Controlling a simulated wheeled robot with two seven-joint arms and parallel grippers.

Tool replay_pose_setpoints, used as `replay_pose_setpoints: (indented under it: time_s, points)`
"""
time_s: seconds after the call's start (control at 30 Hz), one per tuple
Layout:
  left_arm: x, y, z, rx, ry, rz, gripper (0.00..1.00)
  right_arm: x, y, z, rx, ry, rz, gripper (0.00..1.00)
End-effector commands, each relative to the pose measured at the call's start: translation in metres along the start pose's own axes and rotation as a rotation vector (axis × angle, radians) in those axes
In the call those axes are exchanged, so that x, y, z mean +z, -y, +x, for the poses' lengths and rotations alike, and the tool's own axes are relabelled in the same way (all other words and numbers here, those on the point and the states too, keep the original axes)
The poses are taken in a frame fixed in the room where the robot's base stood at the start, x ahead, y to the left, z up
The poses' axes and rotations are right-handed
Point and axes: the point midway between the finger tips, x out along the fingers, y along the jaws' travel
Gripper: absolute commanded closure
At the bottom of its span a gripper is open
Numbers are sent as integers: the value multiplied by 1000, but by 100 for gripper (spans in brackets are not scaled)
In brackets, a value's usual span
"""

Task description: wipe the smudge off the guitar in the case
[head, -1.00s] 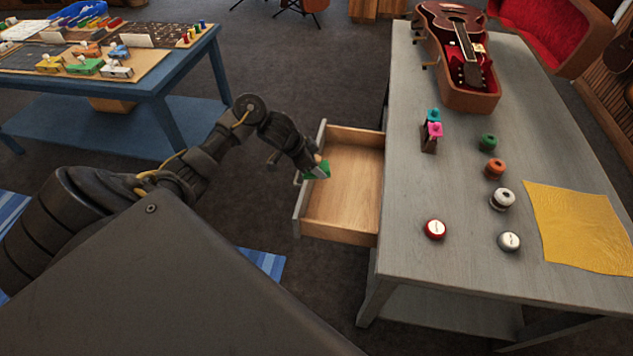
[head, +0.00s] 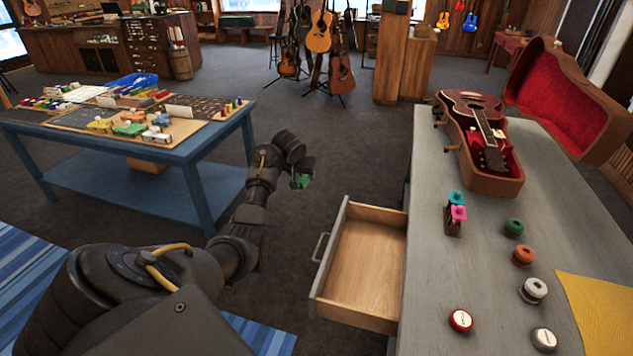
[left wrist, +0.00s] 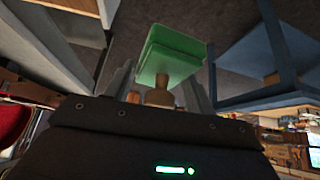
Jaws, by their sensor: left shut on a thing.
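The dark red guitar (head: 472,108) lies in its open case (head: 492,184), which has a red lining and stands at the far end of the grey table. A small pale patch (head: 499,133) shows beside its strings; I cannot tell if it is the smudge. My left gripper (head: 298,175) is shut on a green pad, clear of the drawer and left of the table. In the left wrist view the green pad (left wrist: 168,55) has a wooden handle (left wrist: 160,97) between the fingers. My right gripper is out of view.
An open, empty drawer (head: 366,258) juts from the grey table's left side. Small coloured pieces, several round tins and a yellow cloth (head: 604,308) lie on the table. A blue table (head: 200,142) stands at left. Dark floor lies between them.

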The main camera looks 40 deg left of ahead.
Motion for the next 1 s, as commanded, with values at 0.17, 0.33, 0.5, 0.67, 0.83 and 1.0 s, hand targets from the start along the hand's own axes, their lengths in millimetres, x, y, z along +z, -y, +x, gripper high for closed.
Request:
replay_pose_setpoints:
  time_s: [0.17,0.33,0.5,0.67,0.83,1.0]
  points:
    - [29,12,-6,-76,1,-112,64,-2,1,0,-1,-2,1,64]
    - [82,-10,-15,-93,1,-141,64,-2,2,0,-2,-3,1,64]
    - [141,-56,-29,-37,1,-60,64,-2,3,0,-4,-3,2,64]
    - [205,-114,-59,56,1,84,64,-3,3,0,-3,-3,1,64]
    - [276,-170,-108,154,0,252,64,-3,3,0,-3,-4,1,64]
    - [337,-198,-152,223,-2,363,64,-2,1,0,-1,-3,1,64]
